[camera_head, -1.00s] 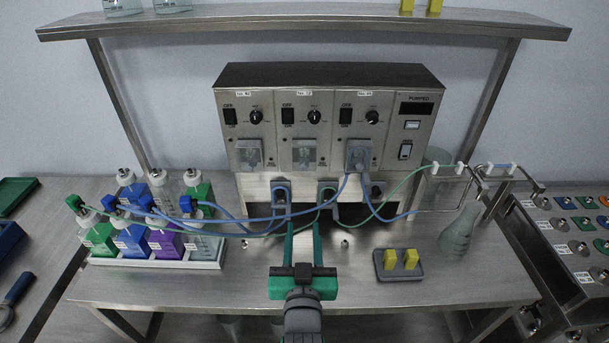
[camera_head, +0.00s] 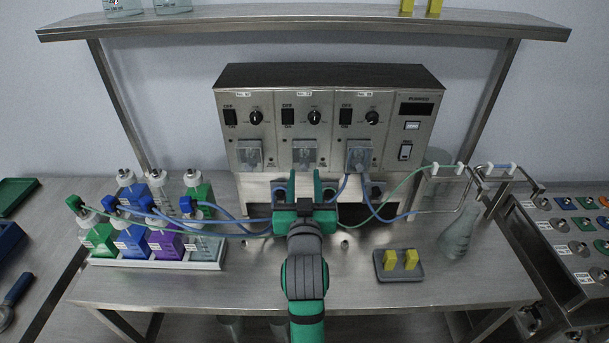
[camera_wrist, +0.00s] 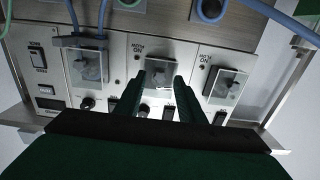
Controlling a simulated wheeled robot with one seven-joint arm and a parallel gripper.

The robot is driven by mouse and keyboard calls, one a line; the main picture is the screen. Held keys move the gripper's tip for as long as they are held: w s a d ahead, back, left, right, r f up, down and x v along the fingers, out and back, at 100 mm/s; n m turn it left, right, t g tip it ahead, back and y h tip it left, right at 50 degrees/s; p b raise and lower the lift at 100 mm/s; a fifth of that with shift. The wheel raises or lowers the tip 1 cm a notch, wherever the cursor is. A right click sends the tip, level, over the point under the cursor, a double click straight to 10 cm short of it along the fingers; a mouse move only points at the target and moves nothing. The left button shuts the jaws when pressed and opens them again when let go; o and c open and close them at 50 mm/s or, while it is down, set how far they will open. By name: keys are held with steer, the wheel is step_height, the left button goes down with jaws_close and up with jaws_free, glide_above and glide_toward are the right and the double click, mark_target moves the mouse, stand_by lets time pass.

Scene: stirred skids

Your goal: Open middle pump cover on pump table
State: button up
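The pump unit (camera_head: 330,85) is a steel box with three clear covers in a row on its front. The middle pump cover (camera_head: 304,151) is a small transparent flap over a dark pump head, and it looks closed. It also shows in the wrist view (camera_wrist: 159,66), where the panel appears upside down. My gripper (camera_head: 304,178) has green fingers, open and apart, with the tips just below the middle cover. In the wrist view my gripper (camera_wrist: 159,92) has one finger at each side of that cover. I cannot tell whether they touch it.
The left cover (camera_head: 249,154) and right cover (camera_head: 359,154) flank the middle one. Blue tubes (camera_head: 370,205) and a green tube (camera_head: 398,188) run across the front. A bottle rack (camera_head: 155,264) stands left; a grey tray with yellow blocks (camera_head: 382,273) and a flask (camera_head: 459,233) stand right.

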steer(key=shift+w, duration=0.95)
jaws_close()
